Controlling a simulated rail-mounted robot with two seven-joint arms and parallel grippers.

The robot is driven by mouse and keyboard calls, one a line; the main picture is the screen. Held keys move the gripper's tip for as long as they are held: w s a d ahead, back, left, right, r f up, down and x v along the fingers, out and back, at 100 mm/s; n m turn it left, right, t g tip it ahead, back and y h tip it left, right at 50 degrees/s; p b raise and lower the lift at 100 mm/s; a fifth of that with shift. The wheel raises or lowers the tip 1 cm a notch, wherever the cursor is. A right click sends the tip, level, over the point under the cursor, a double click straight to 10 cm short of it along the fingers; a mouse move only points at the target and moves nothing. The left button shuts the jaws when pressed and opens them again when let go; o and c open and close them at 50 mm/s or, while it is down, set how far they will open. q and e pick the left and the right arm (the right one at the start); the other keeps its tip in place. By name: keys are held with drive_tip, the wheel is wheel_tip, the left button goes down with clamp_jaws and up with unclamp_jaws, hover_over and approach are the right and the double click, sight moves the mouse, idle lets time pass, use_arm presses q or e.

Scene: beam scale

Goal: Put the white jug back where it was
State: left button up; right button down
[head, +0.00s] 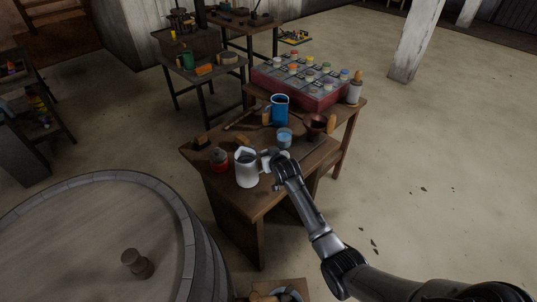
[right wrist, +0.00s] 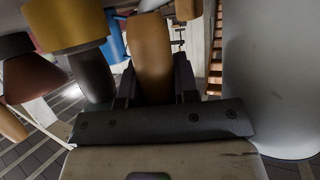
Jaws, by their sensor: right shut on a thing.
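The white jug (head: 246,169) is upright at the front of the wooden table (head: 262,203). I cannot tell whether its base touches the tabletop. My right gripper (head: 272,161) is at the jug's right side. In the right wrist view the gripper is shut on a brown upright handle (right wrist: 152,55), with the jug's pale wall (right wrist: 270,80) close on the right. The fingers hide part of the handle. My left gripper is not in view.
A red jar (head: 220,160) stands just left of the jug. A light blue cup (head: 284,140), a blue jug (head: 280,109) and a brown bowl (head: 315,124) are behind. A red compartment box (head: 325,103) is farther back. A barrel (head: 90,240) fills the lower left.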

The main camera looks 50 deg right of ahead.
drive_tip(key=c, duration=1)
unclamp_jaws()
drive_tip(key=shift+w, duration=0.1)
drive_tip(key=shift+o, duration=1.1)
drive_tip(key=shift+f, duration=0.1)
drive_tip(key=shift+s+a+r, duration=0.15)
drive_tip(key=shift+s+r, duration=0.1)
drive_tip(key=shift+s, duration=0.15)
drive_tip(key=p+v, duration=0.2)
drive_tip(key=v, duration=1.1)
